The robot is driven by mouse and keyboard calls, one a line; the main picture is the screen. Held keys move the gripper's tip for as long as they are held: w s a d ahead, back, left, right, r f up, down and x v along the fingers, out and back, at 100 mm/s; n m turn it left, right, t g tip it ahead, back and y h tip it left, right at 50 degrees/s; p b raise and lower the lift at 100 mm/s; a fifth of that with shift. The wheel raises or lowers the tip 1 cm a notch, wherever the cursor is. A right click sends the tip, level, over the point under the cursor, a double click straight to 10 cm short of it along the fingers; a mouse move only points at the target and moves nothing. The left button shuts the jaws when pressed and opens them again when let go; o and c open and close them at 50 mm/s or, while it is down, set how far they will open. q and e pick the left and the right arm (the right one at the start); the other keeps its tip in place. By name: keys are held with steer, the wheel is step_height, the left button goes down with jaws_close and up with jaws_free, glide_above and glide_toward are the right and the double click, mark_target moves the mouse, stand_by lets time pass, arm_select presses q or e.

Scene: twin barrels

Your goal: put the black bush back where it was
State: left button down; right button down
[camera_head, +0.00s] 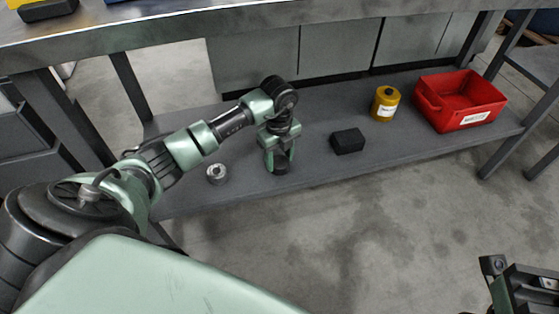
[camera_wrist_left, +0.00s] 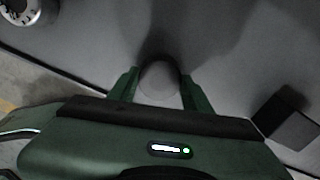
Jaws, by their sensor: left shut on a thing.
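My left gripper (camera_head: 280,158) points down over the grey lower shelf (camera_head: 310,163). It is shut on the black bush (camera_head: 280,168), a short dark cylinder whose lower part shows below the fingers.
A grey metal ring (camera_head: 217,174) lies left of the bush; it also shows in the left wrist view (camera_wrist_left: 20,10). A black block (camera_head: 347,141), a yellow canister (camera_head: 385,103) and a red bin (camera_head: 432,101) stand to the right. The bench top (camera_head: 180,32) overhangs the shelf.

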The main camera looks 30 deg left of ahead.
arm_select(q)
steer(key=shift+r, duration=0.15)
steer(key=c, duration=0.6)
jaws_free()
steer(key=shift+c, duration=0.2)
